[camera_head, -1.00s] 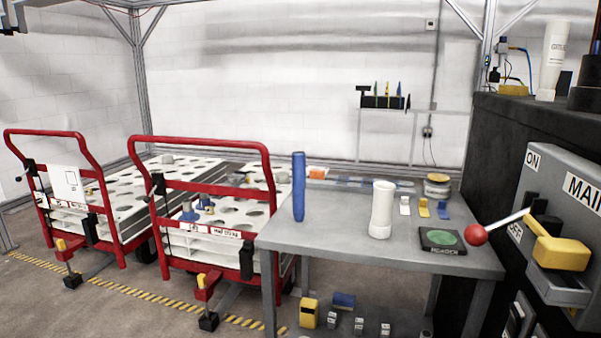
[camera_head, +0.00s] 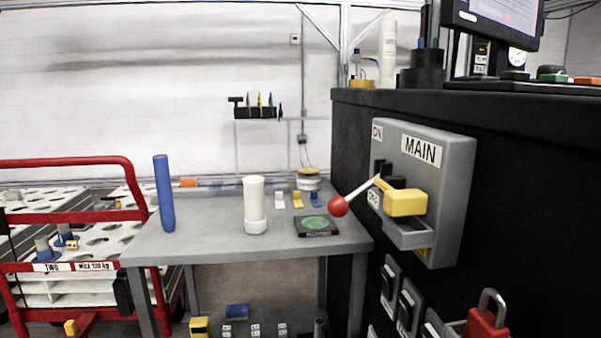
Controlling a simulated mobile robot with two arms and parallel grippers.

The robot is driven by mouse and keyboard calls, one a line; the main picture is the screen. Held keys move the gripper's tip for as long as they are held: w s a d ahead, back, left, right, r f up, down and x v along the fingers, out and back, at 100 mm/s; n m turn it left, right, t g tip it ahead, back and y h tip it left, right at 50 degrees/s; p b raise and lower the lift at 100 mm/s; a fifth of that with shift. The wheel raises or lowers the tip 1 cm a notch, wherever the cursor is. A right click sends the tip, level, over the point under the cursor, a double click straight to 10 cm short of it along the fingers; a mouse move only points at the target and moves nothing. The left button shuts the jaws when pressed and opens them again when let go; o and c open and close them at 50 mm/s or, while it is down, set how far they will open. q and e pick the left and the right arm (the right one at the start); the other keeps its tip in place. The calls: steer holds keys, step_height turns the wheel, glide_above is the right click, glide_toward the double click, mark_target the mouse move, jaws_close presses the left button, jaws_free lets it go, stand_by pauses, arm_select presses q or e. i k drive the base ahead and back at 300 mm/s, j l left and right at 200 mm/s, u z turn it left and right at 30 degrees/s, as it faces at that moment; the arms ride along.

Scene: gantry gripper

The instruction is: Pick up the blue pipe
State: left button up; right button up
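The blue pipe (camera_head: 164,193) stands upright on the left part of the grey table (camera_head: 190,243), near its front left edge. It is a plain tall cylinder, and nothing touches it. Neither of my grippers shows in the head view.
A white pipe-like part (camera_head: 255,206) stands right of the blue pipe. A black block with a green disc (camera_head: 316,225) lies near the table's right end. A dark cabinet with a grey MAIN switch box (camera_head: 438,190) and red-knobbed lever (camera_head: 339,206) bounds the right. A red cart (camera_head: 75,163) stands left.

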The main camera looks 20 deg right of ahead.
mark_target(160, 162)
steer(key=i+j+z, duration=0.4)
steer(key=j, duration=0.25)
steer(key=i+j+z, duration=0.2)
steer(key=j, duration=0.15)
steer(key=z, duration=0.95)
